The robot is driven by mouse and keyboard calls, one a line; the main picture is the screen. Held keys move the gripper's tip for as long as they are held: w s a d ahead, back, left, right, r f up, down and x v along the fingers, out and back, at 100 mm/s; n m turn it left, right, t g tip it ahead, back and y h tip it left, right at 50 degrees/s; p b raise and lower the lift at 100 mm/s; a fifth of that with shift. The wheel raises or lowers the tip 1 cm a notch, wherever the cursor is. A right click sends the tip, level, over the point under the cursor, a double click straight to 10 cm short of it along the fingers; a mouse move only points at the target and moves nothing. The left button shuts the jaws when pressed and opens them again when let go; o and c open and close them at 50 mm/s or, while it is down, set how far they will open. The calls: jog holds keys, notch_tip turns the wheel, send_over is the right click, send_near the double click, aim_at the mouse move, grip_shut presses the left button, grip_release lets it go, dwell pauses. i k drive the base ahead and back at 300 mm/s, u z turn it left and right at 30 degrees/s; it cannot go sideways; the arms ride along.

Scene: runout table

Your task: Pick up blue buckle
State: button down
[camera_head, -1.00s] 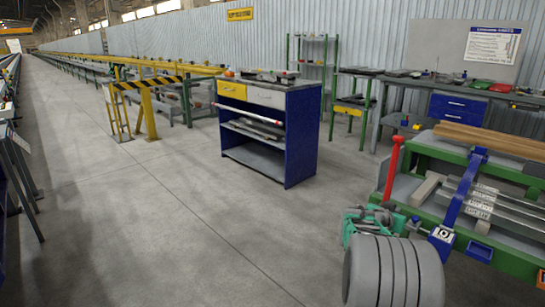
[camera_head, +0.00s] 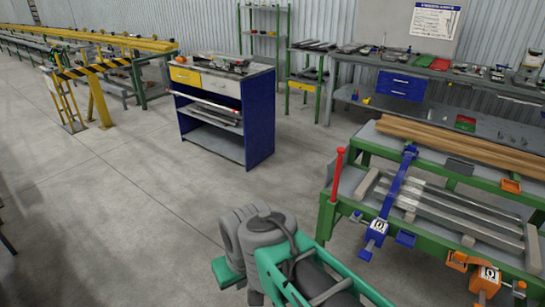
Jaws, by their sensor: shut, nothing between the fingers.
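The blue buckle (camera_head: 377,228) hangs at the front edge of the green runout table (camera_head: 430,238). It has a white tag with a black symbol. A blue strap or arm (camera_head: 400,180) runs from it up and back across the grey metal bars. My arm's grey and teal links show at the bottom centre, left of the table and apart from the buckle. I cannot make out my gripper's fingers in this view.
Grey bars (camera_head: 450,208) and wooden beams (camera_head: 450,143) lie on the table. A red post (camera_head: 336,176) stands at its left corner. Orange buckles (camera_head: 485,281) hang at the front right. A blue cabinet (camera_head: 259,118) stands behind.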

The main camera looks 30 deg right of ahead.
aim_at(411, 148)
jog(key=z, duration=1.9)
jog(key=k, duration=0.5)
jog(key=z, duration=0.45)
jog(key=i, duration=0.9)
jog(key=u, duration=0.9)
jog(key=i, duration=0.8)
jog(key=u, duration=0.85)
